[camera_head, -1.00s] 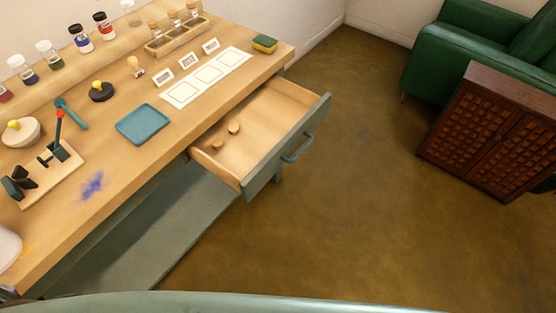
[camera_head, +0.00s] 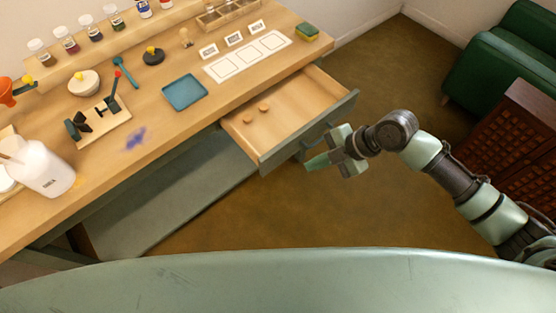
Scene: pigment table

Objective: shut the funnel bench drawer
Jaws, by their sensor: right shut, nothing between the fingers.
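The bench drawer (camera_head: 285,104) stands pulled out from under the wooden bench top. Its front panel is grey-green, and two small round wooden pieces (camera_head: 257,109) lie inside it. The drawer's handle is mostly hidden behind my right gripper. My right gripper (camera_head: 312,160) is shut and empty, in front of the drawer's front panel near the handle. I cannot tell whether it touches the panel. My left gripper is not in view.
The bench top (camera_head: 190,130) carries a blue tray (camera_head: 184,92), white cards (camera_head: 248,56), a sponge (camera_head: 307,32), jars and a white jug (camera_head: 40,168). A green armchair (camera_head: 505,60) and a dark wooden cabinet (camera_head: 515,130) stand at the right. Brown floor lies open between.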

